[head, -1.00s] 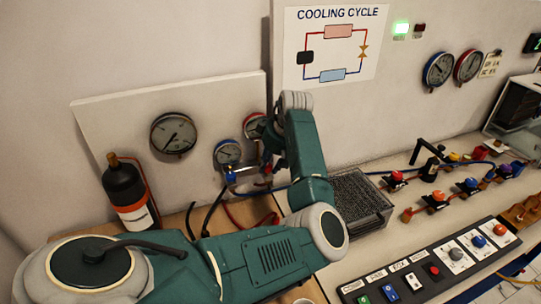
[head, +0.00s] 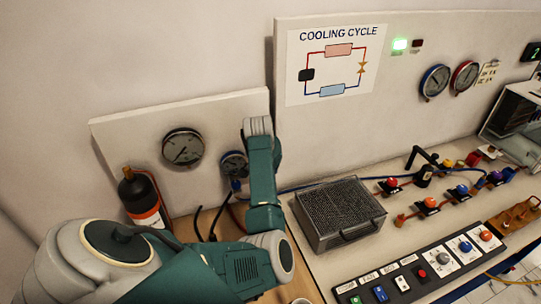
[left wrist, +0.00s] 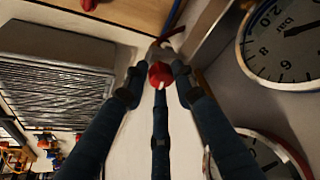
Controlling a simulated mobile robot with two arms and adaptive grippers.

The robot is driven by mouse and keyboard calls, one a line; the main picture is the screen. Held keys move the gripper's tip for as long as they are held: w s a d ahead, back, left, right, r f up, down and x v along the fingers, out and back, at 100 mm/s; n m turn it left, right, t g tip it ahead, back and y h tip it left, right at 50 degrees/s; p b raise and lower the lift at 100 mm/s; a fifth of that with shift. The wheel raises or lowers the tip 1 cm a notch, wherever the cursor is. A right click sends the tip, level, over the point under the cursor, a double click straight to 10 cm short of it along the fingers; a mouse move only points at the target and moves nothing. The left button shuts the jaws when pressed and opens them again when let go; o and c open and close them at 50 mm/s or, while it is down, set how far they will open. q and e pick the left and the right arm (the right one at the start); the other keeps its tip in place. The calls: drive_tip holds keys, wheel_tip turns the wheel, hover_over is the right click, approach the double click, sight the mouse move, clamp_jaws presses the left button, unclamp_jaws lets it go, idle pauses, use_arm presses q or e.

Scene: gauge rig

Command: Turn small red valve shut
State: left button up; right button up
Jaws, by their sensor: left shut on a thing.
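The small red valve (left wrist: 160,75) shows in the left wrist view as a red knob at the tips of my left gripper's dark fingers. My left gripper (left wrist: 158,82) is shut on it, with a finger on either side and one below. In the head view my own arm hides the gripper and the valve. A blue-rimmed gauge (head: 234,165) shows just left of that arm. My right gripper is in neither view.
A large gauge (head: 183,147) hangs on the left panel above a dark bottle (head: 140,195). A metal box with a mesh top (head: 365,228) stands right of my arm. A switch panel (head: 425,280) lies in front. Red-knobbed valves (head: 391,183) stand farther right.

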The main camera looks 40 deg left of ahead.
use_arm(q)
drive_tip(key=shift+w+a+r+m+t, duration=0.25)
drive_tip(key=shift+a+r+m, duration=0.25)
drive_tip(key=shift+m, duration=0.3)
drive_tip(key=shift+h, duration=0.3)
drive_tip(key=o, duration=1.1)
drive_tip(key=shift+d, duration=0.1)
drive_tip(key=shift+s+f, duration=0.1)
drive_tip(key=shift+f, duration=0.05)
drive_tip(key=shift+d+f, duration=0.1)
drive_tip(key=shift+f, duration=0.05)
drive_tip(key=v, duration=1.2)
